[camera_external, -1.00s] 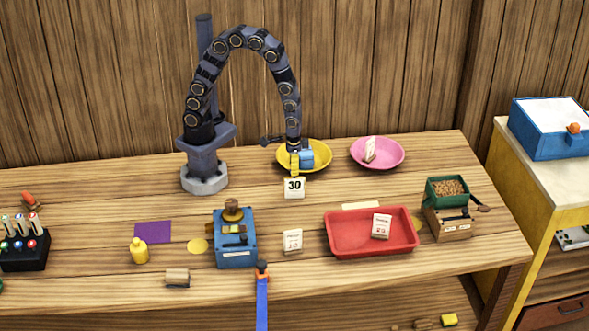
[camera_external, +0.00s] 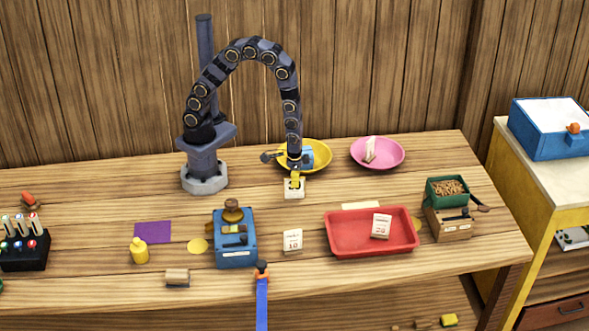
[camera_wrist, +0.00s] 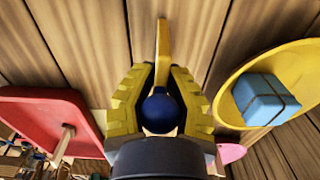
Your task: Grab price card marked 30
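The price card (camera_external: 289,193) that showed 30 a moment earlier stands as a white block on the table, in front of the yellow plate. Its number is now covered by my gripper (camera_external: 294,184), whose yellow finger is right over or against its upper part. In the wrist view my gripper (camera_wrist: 160,85) shows yellow fingers around a dark blue round part. The card cannot be made out clearly there, and I cannot tell whether the fingers grip it.
A yellow plate (camera_external: 322,146) holding a blue block (camera_external: 308,157) is just behind. A pink plate (camera_external: 396,157) and a red tray (camera_external: 345,242) each hold another card. A card marked 10 (camera_external: 292,241) stands nearer the front, beside a blue device (camera_external: 235,252).

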